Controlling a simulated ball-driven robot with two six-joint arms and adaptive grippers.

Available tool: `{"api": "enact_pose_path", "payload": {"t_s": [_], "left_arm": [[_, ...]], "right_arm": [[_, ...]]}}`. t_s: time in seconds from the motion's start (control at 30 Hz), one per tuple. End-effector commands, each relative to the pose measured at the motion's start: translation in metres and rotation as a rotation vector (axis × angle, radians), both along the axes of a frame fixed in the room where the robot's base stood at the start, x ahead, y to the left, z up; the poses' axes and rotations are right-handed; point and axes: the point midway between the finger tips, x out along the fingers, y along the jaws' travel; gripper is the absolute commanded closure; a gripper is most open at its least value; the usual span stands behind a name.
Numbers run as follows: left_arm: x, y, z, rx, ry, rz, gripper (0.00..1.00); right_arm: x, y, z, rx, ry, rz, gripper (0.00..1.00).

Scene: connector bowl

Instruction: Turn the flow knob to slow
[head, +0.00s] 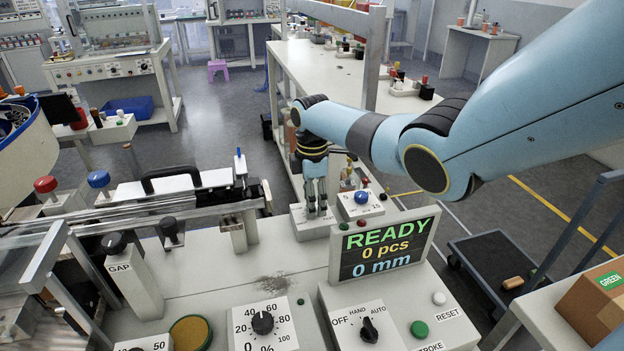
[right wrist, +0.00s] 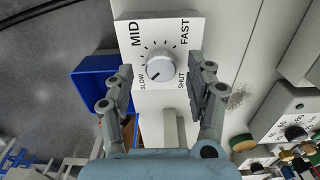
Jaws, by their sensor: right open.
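The flow knob (right wrist: 159,68) is a round grey knob on a white plate (right wrist: 189,24) marked SLOW, MID, FAST and SHUT. In the right wrist view, a small dark mark on it appears to point down-left, towards SLOW. My right gripper (right wrist: 161,80) is open, with one finger on each side of the knob in that view. I cannot tell whether either finger touches it. In the head view my right gripper (head: 315,208) points down over a white box behind the display, and the knob itself cannot be made out. My left gripper is not in view.
A display (head: 384,248) reads READY, 0 pcs, 0 mm. A small box with a blue knob (head: 361,198) stands just right of my right gripper. The GAP knob (head: 115,243) and a percent dial (head: 263,322) are nearer. A blue bin (right wrist: 90,82) shows in the wrist view.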

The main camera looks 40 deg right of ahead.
Motion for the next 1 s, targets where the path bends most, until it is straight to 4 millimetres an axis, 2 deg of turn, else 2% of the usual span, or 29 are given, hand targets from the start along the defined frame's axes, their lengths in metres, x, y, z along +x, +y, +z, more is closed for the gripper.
{"api": "enact_pose_path", "payload": {"t_s": [0.3, 0.5, 0.67, 1.0], "left_arm": [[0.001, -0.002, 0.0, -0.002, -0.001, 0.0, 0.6], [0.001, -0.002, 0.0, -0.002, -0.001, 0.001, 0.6], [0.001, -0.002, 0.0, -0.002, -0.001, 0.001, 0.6], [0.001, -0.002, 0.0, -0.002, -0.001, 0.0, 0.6]], "right_arm": [[0.001, 0.0, 0.068, -0.002, -0.005, 0.001, 0.45], [0.0, 0.0, 0.099, -0.001, -0.003, 0.0, 0.45], [0.0, 0.0, 0.108, 0.0, -0.001, 0.0, 0.45], [0.0, 0.0, 0.109, 0.0, 0.0, 0.0, 0.45]]}}
